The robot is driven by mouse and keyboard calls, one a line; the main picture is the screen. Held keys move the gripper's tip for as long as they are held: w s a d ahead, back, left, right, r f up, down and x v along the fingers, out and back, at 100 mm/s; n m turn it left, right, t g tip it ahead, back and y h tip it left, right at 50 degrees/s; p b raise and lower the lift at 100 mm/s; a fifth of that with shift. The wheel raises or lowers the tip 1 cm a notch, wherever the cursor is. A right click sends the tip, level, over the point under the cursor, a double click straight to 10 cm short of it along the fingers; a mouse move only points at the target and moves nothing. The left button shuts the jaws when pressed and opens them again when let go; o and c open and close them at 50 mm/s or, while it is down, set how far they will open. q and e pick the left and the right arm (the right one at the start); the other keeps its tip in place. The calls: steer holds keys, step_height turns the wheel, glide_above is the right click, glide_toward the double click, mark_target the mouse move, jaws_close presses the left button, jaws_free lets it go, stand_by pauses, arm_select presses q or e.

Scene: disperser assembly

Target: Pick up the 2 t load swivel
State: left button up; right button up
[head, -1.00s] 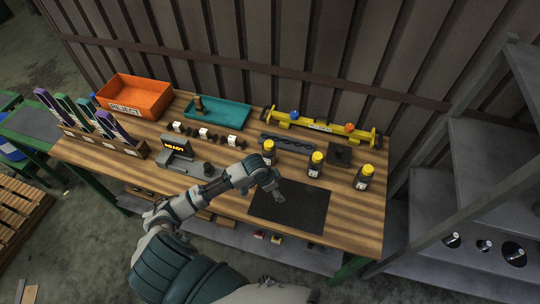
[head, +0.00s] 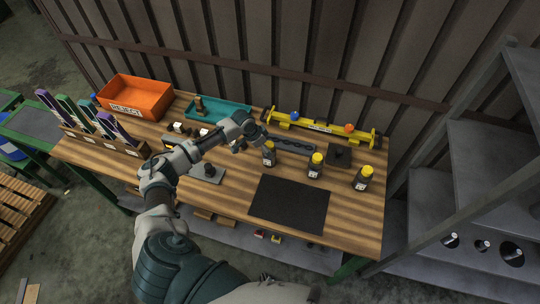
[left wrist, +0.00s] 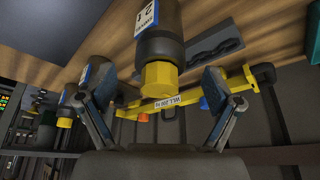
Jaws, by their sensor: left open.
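Three dark load swivels with yellow tops stand on the bench: one left (head: 269,154), one middle (head: 316,166) and one right (head: 363,179). Their labels are too small to read in the head view. My left gripper (head: 263,140) is beside the top of the left one. In the left wrist view, a swivel whose label appears to read 2 t (left wrist: 158,40) is ahead of my open left gripper (left wrist: 160,108), its yellow top roughly between the fingers without visible contact. Another swivel (left wrist: 98,72) is partly hidden behind the left-hand finger. My right gripper is not in view.
A yellow beam (head: 322,126) lies along the back, with a dark slotted bar (head: 288,144) before it. An orange reject box (head: 137,97) and teal tray (head: 232,106) stand at the back left. The black mat (head: 290,203) is bare. A grey shelf (head: 470,190) is right.

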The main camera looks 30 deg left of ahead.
mark_target(268, 163)
arm_select(q)
steer(key=shift+w+a+f, duration=0.1)
steer(key=shift+w+f, duration=0.05)
steer(key=shift+f, duration=0.5)
steer(key=p+x, duration=0.1)
steer(key=x, duration=0.4)
steer(key=shift+r, duration=0.1)
steer(key=shift+c, duration=0.3)
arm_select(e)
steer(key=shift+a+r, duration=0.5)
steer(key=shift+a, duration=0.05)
arm_select(q)
steer(key=c, duration=0.4)
jaws_close()
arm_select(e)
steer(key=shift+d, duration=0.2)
arm_select(q)
steer(key=shift+r, duration=0.1)
